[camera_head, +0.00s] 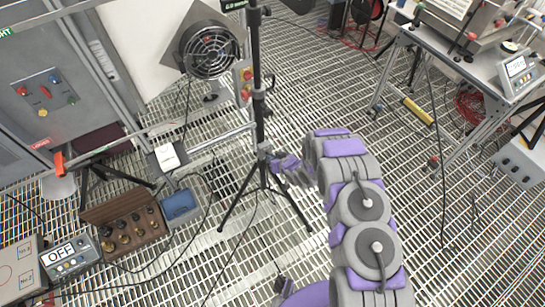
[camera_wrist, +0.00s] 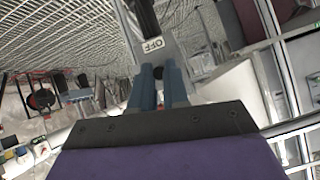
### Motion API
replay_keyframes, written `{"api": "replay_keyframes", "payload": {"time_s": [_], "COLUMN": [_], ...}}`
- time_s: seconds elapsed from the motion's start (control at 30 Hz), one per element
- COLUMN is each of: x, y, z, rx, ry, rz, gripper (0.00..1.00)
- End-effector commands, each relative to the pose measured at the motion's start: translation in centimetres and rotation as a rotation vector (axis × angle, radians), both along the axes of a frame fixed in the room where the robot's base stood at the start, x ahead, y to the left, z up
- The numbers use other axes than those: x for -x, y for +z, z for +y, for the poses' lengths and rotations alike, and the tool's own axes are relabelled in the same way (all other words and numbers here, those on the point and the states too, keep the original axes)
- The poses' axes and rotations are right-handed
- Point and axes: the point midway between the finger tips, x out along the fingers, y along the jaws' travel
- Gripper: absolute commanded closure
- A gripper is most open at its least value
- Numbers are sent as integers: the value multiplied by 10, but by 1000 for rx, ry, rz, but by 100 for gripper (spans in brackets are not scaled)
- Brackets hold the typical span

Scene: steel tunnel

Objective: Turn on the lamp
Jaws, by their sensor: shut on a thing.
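My gripper (camera_head: 270,156) reaches the middle of a black tripod stand (camera_head: 259,100) in the head view. The stand's upper end runs out of the top of the picture, and no lamp head shows clearly. In the wrist view my gripper (camera_wrist: 159,76) has its two blue fingers close around a small dark knob (camera_wrist: 158,72). The knob sits on a grey plate just below a white OFF label (camera_wrist: 152,45). The fingers partly hide the knob. In the head view the knob is too small to make out.
A round fan (camera_head: 211,50) stands behind the tripod. A grey cabinet (camera_head: 80,60) is at the left, with a box labelled OFF (camera_head: 62,255) and a wooden case (camera_head: 125,222) below it. A wheeled table (camera_head: 470,65) is at the right.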

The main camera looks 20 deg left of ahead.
Motion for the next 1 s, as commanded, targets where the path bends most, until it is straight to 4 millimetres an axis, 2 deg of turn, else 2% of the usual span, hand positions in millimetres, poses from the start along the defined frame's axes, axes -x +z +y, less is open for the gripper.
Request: {"api": "replay_keyframes", "payload": {"time_s": [0.03, 0.1, 0.4, 0.93, 0.97, 1.0], "x": [-3, -4, -5, -6, -6, -6], "y": [9, 10, 11, 10, 10, 9], "z": [2, 3, 5, 5, 5, 5], "rx": [18, 46, 123, 139, 139, 139], "ry": [1, 1, -1, -1, -1, -2], "rz": [12, 36, 104, 118, 118, 119], "gripper": [100, 100, 100, 100, 84, 80]}}
